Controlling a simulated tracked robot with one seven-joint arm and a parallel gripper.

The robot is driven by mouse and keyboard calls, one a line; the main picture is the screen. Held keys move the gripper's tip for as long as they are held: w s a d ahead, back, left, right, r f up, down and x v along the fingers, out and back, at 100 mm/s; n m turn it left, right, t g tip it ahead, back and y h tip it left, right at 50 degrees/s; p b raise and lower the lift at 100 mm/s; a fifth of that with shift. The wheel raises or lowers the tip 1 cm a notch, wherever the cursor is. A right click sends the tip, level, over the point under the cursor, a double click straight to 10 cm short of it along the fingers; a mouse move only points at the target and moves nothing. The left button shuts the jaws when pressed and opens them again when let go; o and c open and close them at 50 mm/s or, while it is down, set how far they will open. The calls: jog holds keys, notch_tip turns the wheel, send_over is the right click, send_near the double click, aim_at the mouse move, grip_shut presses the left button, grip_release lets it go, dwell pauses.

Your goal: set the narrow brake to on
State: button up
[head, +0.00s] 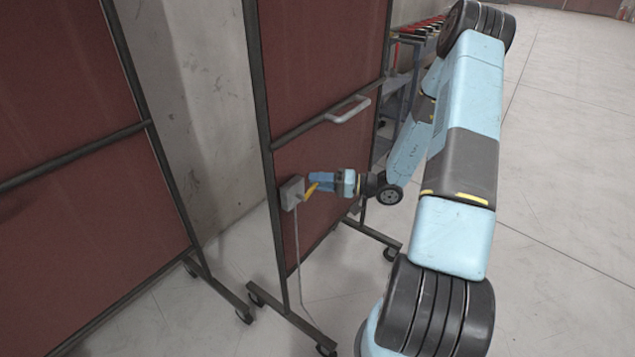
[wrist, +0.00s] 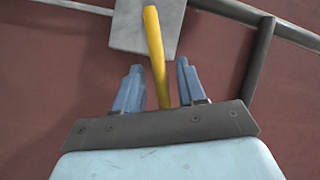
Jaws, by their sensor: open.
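A small grey box (head: 291,193) with a yellow lever (head: 311,189) is fixed to the frame side of the dark red panel; it is the only brake-like control I see. In the wrist view the grey box (wrist: 146,28) is at the top, and the yellow lever (wrist: 157,55) runs from it down between my fingers. My gripper (head: 316,182) is at the lever in the head view. In the wrist view my gripper (wrist: 158,68) is open, one blue finger on each side of the lever, with gaps showing on both sides. No on or off marking is readable.
The wheeled red panel (head: 318,70) has a light grey handle (head: 348,109) above the box. A cable (head: 298,250) hangs below the box. Another red panel (head: 70,130) stands at left. A cart (head: 405,60) is behind. The floor at right is clear.

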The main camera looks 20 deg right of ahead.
jog(key=shift+w+a, duration=0.1)
jog(key=shift+a, duration=0.05)
grip_shut()
dwell(0.4)
